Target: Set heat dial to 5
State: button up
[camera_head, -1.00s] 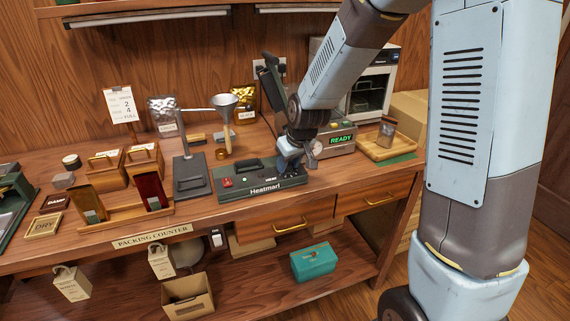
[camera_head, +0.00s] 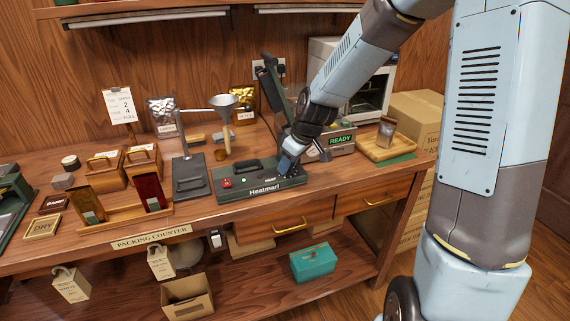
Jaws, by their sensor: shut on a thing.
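The heat sealer (camera_head: 262,183) is a dark green unit marked "Heatmarl" at the front of the packing counter. A red switch (camera_head: 227,183) sits at the left of its top face, with a black handle beside it. The heat dial lies at the right end of the sealer, hidden under my gripper, so its setting cannot be read. My gripper (camera_head: 287,166) points down onto that right end and is shut on the dial, with its fingertips mostly hidden by the gripper body.
A machine with a lit "READY" display (camera_head: 341,139) stands behind and right of the sealer. A wooden tray (camera_head: 385,147) holding a pouch is farther right. A funnel stand (camera_head: 190,178) is close on the left. Pouches in a wooden rack (camera_head: 125,214) stand farther left.

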jog(key=shift+a+n+g+y, duration=0.2)
jog(key=shift+n+g+y, duration=0.15)
jog(key=shift+n, duration=0.95)
jog(key=shift+s+f+n+g, duration=0.1)
jog(key=shift+s+n+g, duration=0.05)
jog(key=shift+n+g, duration=0.15)
jog(key=o, duration=1)
jog(key=shift+d, duration=0.1)
jog(key=shift+d+r, duration=0.15)
jog(key=shift+r, duration=0.2)
jog(key=v, duration=1.3)
